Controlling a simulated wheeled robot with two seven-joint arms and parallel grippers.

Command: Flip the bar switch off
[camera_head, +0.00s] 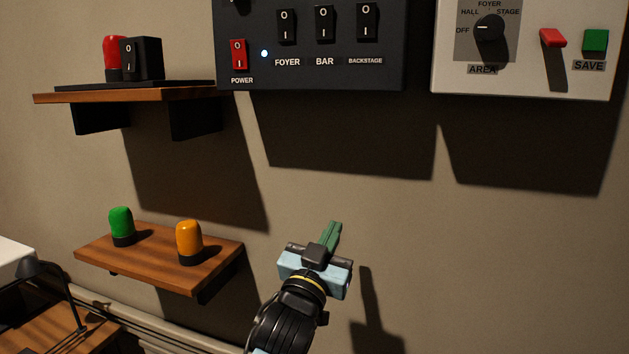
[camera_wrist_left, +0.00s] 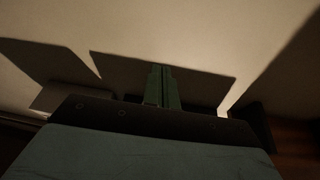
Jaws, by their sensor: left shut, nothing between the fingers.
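The bar switch (camera_head: 324,23) is a black rocker marked O and I above the label BAR, on the dark panel (camera_head: 390,75) at the top middle of the head view. Whether it is tipped to O or I is hard to tell. My left gripper (camera_head: 332,233) is in front of the wall, well below the panel and touching nothing. Its green fingers are together and empty; they also show in the left wrist view (camera_wrist_left: 163,86), with wall and shadows beyond. My right gripper is not in view.
The same panel has a red POWER switch (camera_head: 239,55), a FOYER switch (camera_head: 287,27) and a BACKSTAGE switch (camera_head: 367,22). A white panel (camera_head: 520,80) hangs to the right. Two wooden shelves, upper (camera_head: 50,98) and lower (camera_head: 150,268), are at left. Wall space below the panels is free.

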